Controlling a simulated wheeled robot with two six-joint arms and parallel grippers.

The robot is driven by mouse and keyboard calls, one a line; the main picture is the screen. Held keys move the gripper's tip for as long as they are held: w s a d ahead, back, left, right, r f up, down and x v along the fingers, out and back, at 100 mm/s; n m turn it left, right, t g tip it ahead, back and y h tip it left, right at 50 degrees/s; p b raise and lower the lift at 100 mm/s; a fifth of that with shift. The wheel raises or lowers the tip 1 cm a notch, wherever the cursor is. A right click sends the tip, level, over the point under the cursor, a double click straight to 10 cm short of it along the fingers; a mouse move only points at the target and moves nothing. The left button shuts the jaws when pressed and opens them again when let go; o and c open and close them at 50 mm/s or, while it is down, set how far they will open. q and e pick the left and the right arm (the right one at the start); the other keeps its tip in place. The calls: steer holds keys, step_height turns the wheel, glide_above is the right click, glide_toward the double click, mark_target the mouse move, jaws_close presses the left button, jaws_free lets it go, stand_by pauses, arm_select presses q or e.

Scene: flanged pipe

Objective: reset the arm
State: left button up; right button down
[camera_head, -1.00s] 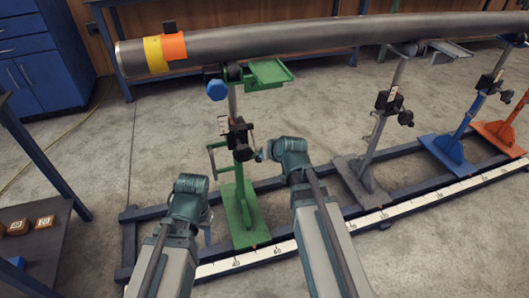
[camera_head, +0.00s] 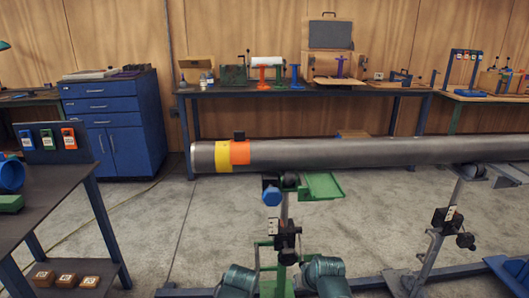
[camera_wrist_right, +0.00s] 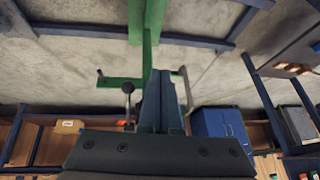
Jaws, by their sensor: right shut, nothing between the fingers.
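My right gripper (camera_wrist_right: 160,76) shows in the right wrist view with its dark fingers together and nothing between them. Its fingertips point toward the green stand (camera_wrist_right: 118,83), whose bar and crank handle lie around them; I cannot tell whether they touch. In the head view the teal joint of my right arm (camera_head: 325,270) is at the bottom edge, just right of the stand's post. The teal joint of my left arm (camera_head: 238,280) is left of the post. My left gripper's fingers are not visible.
A long grey pipe (camera_head: 370,154) with yellow and orange bands rests across the stands. A grey stand (camera_head: 437,235) is to the right. A dark side table (camera_head: 50,180) is at the left. A blue cabinet (camera_head: 112,122) and workbenches line the back wall. Floor between is open.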

steer(key=s+a+f+n+g+h, duration=0.1)
steer(key=s+a+g+h, duration=0.15)
steer(key=s, duration=0.45)
steer(key=s+a+f+n+g+h, duration=0.1)
steer(key=s+a+f+n+g, duration=0.1)
steer(key=s+a+g, duration=0.3)
step_height(320, 180, up, 28)
steer(key=s+d+t+p, duration=0.1)
steer(key=p, duration=2.6)
steer(key=shift+f+t, duration=0.2)
steer(key=shift+t, duration=0.15)
